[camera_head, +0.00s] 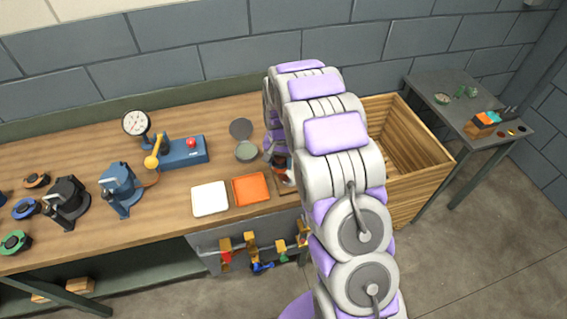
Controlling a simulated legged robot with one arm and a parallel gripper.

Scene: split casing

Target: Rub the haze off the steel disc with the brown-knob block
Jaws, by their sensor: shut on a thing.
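Two grey round discs lie on the wooden bench just left of my arm: a darker disc (240,128) behind and a paler grey-green disc (247,151) in front. I cannot tell from here which is the hazed steel one. My gripper (277,156) is at the bench, right of the discs, and mostly hidden by my own arm. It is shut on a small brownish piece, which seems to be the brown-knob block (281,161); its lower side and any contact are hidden.
A white tray (210,198) and an orange tray (251,189) lie at the bench's front. A blue device (183,151), dial gauge (136,123) and vises stand left. A large wooden crate (431,165) is right; a grey side table (440,84) stands beyond.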

